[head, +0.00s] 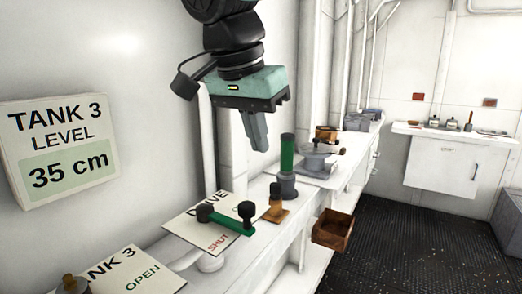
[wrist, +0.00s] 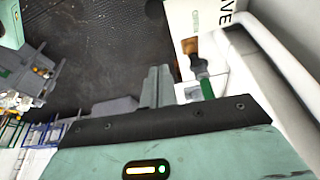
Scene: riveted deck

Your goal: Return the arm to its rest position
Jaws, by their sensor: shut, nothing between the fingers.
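My gripper (head: 261,146) hangs in the upper middle of the head view, its fingers pointing down and together, with nothing between them. In the wrist view the grey fingers (wrist: 157,84) are side by side above the dark mount. In the head view the gripper is above the white bench, apart from everything on it. Below and to its right stands a green cylinder on a grey base (head: 287,153). Below and to its left is a green bar lever with black knobs (head: 231,222) on a white plate marked DRIVE and SHUT.
A "TANK 3 LEVEL 35 cm" sign (head: 58,150) is on the left wall. A wooden box (head: 332,229) sits at the bench's right edge. A second plate (head: 135,272) reads OPEN. White pipes rise behind the bench. The dark floor (head: 415,245) at right is clear.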

